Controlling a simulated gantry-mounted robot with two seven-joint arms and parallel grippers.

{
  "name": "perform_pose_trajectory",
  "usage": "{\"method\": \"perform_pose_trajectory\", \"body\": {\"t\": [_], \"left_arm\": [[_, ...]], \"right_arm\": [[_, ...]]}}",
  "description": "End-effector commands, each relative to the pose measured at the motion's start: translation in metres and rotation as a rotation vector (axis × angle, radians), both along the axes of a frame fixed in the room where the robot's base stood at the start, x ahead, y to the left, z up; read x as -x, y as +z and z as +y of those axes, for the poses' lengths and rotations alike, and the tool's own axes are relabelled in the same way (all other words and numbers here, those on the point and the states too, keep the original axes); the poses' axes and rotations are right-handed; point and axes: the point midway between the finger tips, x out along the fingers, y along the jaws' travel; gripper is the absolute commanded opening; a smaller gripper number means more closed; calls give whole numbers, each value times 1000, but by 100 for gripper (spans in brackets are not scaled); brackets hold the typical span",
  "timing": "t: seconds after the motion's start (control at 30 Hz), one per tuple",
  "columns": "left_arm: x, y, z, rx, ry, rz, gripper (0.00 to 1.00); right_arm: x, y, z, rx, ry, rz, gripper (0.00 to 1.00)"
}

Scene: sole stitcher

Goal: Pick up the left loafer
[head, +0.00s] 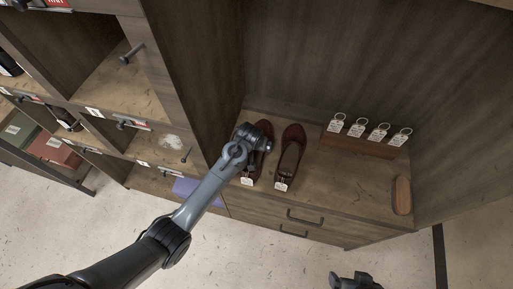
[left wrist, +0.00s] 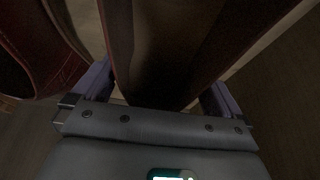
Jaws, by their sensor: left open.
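The left loafer (head: 257,166), dark red-brown with a white tag at its heel, stands on the cabinet top; my left gripper partly covers it in the head view. The right loafer (head: 290,156) stands beside it, to the right. My left gripper (head: 257,139) is over the left loafer. In the left wrist view the open gripper (left wrist: 157,95) has one finger on each side of the left loafer (left wrist: 235,45); I cannot tell whether they touch it. The right loafer (left wrist: 42,50) is at the left there. My right gripper (head: 355,281) is at the bottom edge, its jaws unclear.
A wooden holder (head: 360,144) with several tagged key rings stands right of the loafers. A brown oval wooden piece (head: 402,195) lies at the right end. A tall cabinet wall (head: 200,75) rises close on the left. The cabinet top between loafers and oval piece is clear.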

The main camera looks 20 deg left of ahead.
Motion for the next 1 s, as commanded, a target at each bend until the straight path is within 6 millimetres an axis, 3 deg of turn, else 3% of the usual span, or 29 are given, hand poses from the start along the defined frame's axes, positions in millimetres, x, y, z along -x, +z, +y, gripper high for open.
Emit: {"method": "perform_pose_trajectory", "body": {"t": [0.27,0.67,1.0], "left_arm": [[-1,-2,0,0,0,0,100],[-1,-2,0,0,0,0,39],[-2,6,0,0,0,-4,37]], "right_arm": [[0,0,0,0,0,0,88],[0,0,0,0,0,-1,88],[0,2,0,0,0,-1,88]]}}
